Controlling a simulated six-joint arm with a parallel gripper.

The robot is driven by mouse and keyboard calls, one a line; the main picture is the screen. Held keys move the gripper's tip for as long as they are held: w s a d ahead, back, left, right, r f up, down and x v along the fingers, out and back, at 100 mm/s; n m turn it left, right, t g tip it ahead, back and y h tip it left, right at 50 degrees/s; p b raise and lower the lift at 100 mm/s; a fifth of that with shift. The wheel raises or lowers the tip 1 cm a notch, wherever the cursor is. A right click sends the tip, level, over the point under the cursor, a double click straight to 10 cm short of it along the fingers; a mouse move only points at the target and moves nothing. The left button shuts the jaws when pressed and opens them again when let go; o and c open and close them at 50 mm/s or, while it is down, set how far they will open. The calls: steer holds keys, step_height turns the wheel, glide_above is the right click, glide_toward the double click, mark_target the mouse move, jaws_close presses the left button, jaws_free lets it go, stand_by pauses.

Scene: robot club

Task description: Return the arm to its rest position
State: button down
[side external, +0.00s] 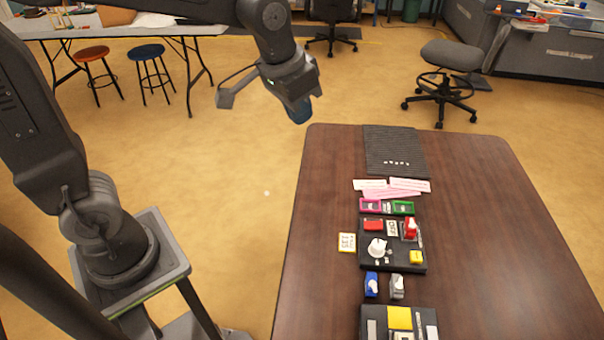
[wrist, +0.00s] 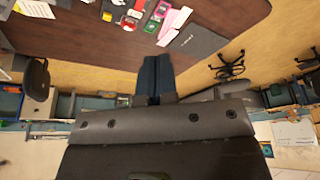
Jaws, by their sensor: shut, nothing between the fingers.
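My gripper (side external: 299,112) is raised in the side external view, off the far left corner of the brown table and above the floor. Its blue-grey fingers are together and hold nothing. In the wrist view the shut fingers (wrist: 155,75) point toward the table edge. My arm reaches up from its stand at the left and across the top of the picture. No part of the gripper touches the table (side external: 480,230) or anything on it.
The table bears a dark ribbed mat (side external: 394,150), pink and white cards (side external: 390,189), a black panel with switches and a knob (side external: 392,262), and blue and grey toggles. Two stools (side external: 150,72) and a grey chair (side external: 445,65) stand on the open floor.

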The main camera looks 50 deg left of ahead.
steer(key=s+a+n+t, duration=0.1)
steer(key=s+a+t, duration=0.1)
steer(key=s, duration=1.2)
steer(key=shift+s+a, duration=0.3)
steer(key=shift+a, duration=0.35)
steer(key=shift+w, duration=0.1)
steer(key=w+d+f+m+g, duration=0.1)
steer(key=w+d+m, duration=0.1)
steer(key=w, duration=0.7)
steer(key=w+d+f+m+g, duration=0.1)
steer(key=w+d+m, duration=0.15)
steer(key=w, duration=0.55)
steer(key=w+d+f+m+g, duration=0.1)
steer(key=w+d+f+m, duration=0.1)
steer(key=w+f, duration=0.4)
steer(key=w+d+f+m+g, duration=0.1)
steer(key=w+d+f, duration=0.4)
steer(key=f, duration=0.5)
steer(key=shift+w+d+f+m+h, duration=0.15)
steer(key=shift+w+d+m+h, duration=0.2)
steer(key=shift+w+m, duration=0.5)
